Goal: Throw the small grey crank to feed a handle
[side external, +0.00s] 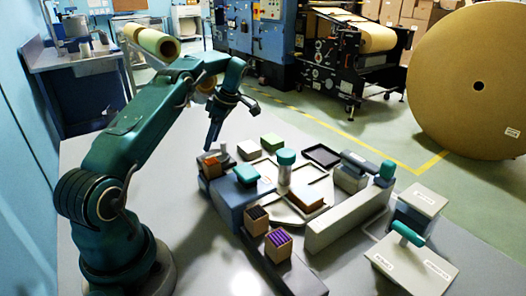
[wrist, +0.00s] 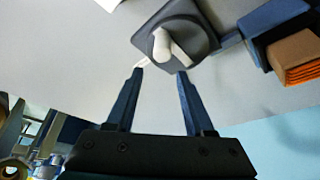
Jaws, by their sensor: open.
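The small grey crank (wrist: 168,47) shows in the wrist view as a pale, short handle on a dark grey rounded base. It lies just beyond my fingertips, between and slightly above them in the picture. My gripper (wrist: 160,71) is open, with its two blue fingers apart and nothing between them. In the side view my gripper (side external: 232,130) hangs above the far left end of the work area. A small pale upright piece, likely the crank (side external: 226,153), stands close to it there. I cannot tell whether any finger touches the crank.
A blue block (wrist: 272,25) and a brown-and-orange piece (wrist: 297,58) sit right of the crank in the wrist view. In the side view, a teal-capped post (side external: 286,165), open boxes (side external: 279,245) and a long pale block (side external: 347,218) crowd the table.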

